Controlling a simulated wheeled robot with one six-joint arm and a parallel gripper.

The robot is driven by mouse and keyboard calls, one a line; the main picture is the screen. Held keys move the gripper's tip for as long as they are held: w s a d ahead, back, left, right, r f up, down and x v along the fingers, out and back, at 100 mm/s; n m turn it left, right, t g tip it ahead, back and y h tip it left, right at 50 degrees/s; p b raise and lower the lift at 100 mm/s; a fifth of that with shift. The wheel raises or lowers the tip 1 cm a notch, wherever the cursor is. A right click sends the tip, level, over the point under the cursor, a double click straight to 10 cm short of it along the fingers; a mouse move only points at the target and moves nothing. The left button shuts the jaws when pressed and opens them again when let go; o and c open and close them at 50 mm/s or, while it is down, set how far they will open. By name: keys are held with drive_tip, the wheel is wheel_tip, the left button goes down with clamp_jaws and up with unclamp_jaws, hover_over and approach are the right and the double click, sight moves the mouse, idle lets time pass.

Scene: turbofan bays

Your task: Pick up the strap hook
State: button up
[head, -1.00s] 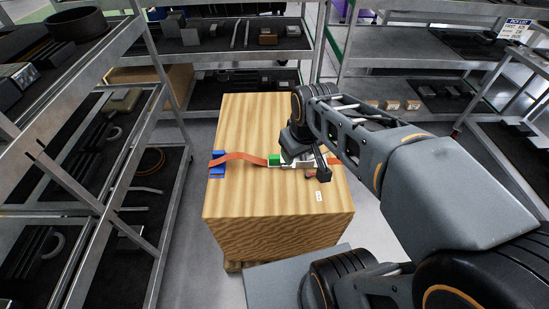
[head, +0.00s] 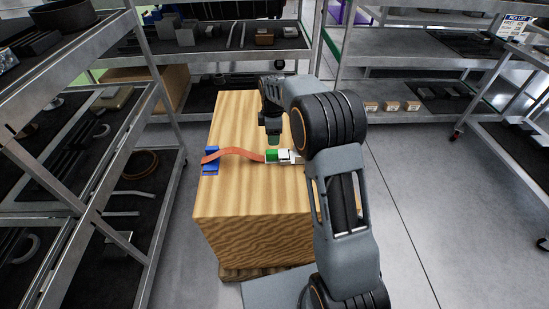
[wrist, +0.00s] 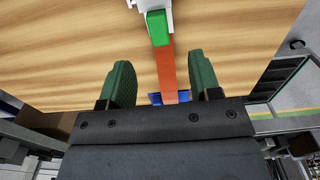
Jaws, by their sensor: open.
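My gripper (head: 273,138) hangs just above the green block, open and empty. In the wrist view the orange strap (wrist: 167,70) passes between the spread green fingers (wrist: 163,72), with the blue fitting (wrist: 157,97) partly hidden beyond.
The wooden box (head: 250,200) has a clear top around the strap. A metal shelf (head: 150,130) stands close on the left, and more shelves (head: 430,120) stand behind and to the right. The floor (head: 410,210) right of the box is free.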

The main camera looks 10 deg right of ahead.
sight(273, 151)
drive_tip(key=shift+w+d+f+b, duration=0.1)
drive_tip(key=shift+f+b, duration=0.15)
drive_tip(key=shift+f, duration=2.35)
drive_tip(key=shift+w+f+b, duration=0.1)
drive_tip(key=shift+f+b, duration=0.1)
drive_tip(key=shift+f, duration=2.4)
drive_tip(key=shift+c, duration=0.3)
drive_tip(key=c, duration=0.7)
drive_tip(key=shift+r, duration=0.1)
drive_tip(key=shift+c, duration=0.2)
drive_tip(key=shift+r, duration=0.1)
